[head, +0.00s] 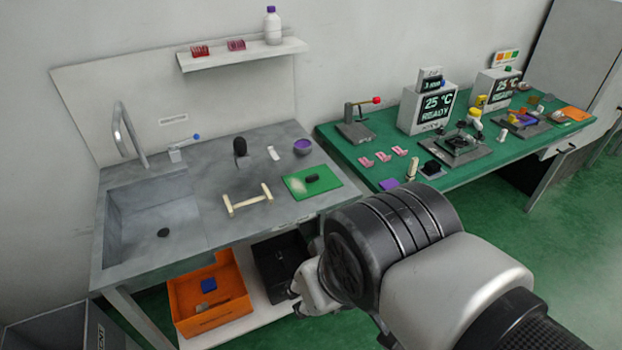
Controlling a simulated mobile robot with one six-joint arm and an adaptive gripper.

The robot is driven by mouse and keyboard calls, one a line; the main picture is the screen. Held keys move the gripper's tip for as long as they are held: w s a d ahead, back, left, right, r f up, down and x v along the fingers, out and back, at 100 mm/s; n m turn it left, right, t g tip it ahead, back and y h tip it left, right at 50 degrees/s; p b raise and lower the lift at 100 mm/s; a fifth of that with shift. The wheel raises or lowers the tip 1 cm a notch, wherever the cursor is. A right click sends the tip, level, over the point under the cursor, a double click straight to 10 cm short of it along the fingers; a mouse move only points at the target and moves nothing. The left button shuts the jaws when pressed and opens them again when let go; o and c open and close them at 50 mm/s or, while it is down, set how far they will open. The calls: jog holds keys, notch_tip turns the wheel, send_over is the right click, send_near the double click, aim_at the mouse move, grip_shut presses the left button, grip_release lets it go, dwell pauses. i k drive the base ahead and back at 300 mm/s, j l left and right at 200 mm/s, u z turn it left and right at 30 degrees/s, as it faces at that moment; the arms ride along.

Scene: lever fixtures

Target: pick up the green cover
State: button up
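No item is clearly recognisable as a green cover. A flat green rectangular board (296,190) lies on the grey sink counter (240,165), with a small dark object (312,178) on it. A tiny green piece (508,69) sits on top of the rear display unit; it is too small to identify. My gripper (301,308) is low in front of the counter, near the lower shelf, apart from the green board. My arm partly hides it, and whether its fingers are open or shut is unclear.
An orange bin (212,290) and a black box (281,262) stand on the lower shelf. A wooden frame (247,199) and purple bowl (302,146) are on the counter. The green-topped table (360,150) holds lever fixtures and display units. The sink (150,220) is at left.

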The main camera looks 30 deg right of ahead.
aim_at(312, 181)
jog(key=i+l, duration=0.15)
jog(key=i, duration=0.25)
jog(key=i+l, duration=0.2)
jog(key=i, duration=0.15)
jog(key=i+l, duration=0.15)
jog(key=i, duration=0.25)
jog(key=l+z, duration=0.05)
